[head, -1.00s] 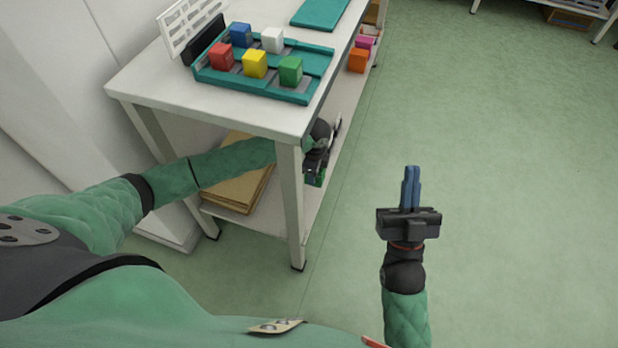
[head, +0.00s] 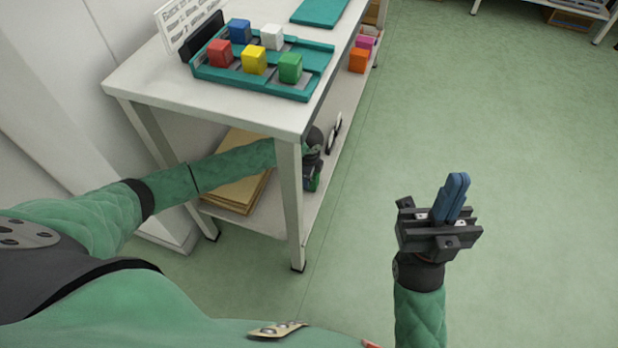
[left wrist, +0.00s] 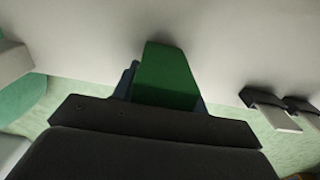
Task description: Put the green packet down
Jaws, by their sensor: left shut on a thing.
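My left gripper (head: 311,170) is low under the table top, over the lower shelf (head: 318,205), partly hidden by the table leg. It is shut on the green packet (head: 314,182), of which little shows in the head view. In the left wrist view the green packet (left wrist: 166,75) sits between the blue fingers, against or close to a pale surface. I cannot tell whether it touches the shelf. My right gripper (head: 452,198) is empty, with its blue fingers together, over open floor to the right.
A teal tray (head: 262,90) on the white table (head: 150,88) holds several coloured blocks. Brown folders (head: 238,190) lie on the lower shelf at left. A black-and-white object (head: 335,133) and orange and pink boxes (head: 358,60) are farther back. The floor at right is clear.

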